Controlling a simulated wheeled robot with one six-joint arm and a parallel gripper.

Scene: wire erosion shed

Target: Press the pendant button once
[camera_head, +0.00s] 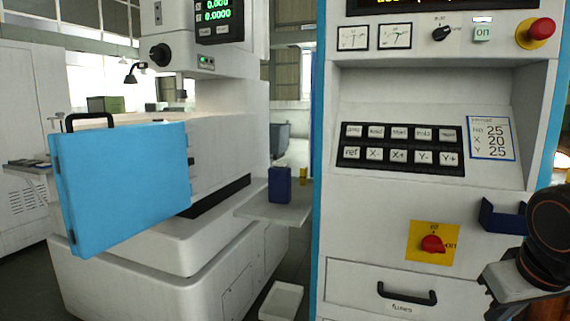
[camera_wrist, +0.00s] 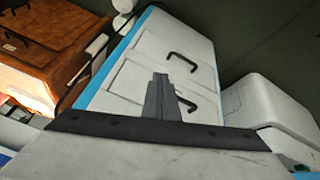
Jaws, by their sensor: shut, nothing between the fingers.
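No part is clearly recognisable as a pendant with its button in either view. The control cabinet (camera_head: 345,240) fills the right half of the head view. Its black keypad (camera_head: 402,145) has two rows of pale keys, including ref, X-, X+, Y- and Y+. A dark blue holder (camera_head: 503,217) is on the cabinet front at the right, partly hidden by my arm. In the wrist view my gripper (camera_wrist: 161,98) is shut and empty, with the cabinet's drawer fronts (camera_wrist: 140,90) behind it. In the head view only part of my arm shows at the lower right; the fingertips are not visible there.
A drawer handle (camera_head: 407,294) juts out below. The white machine with a blue door (camera_head: 120,185) stands left. A dark cable (camera_wrist: 85,70) shows in the wrist view.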

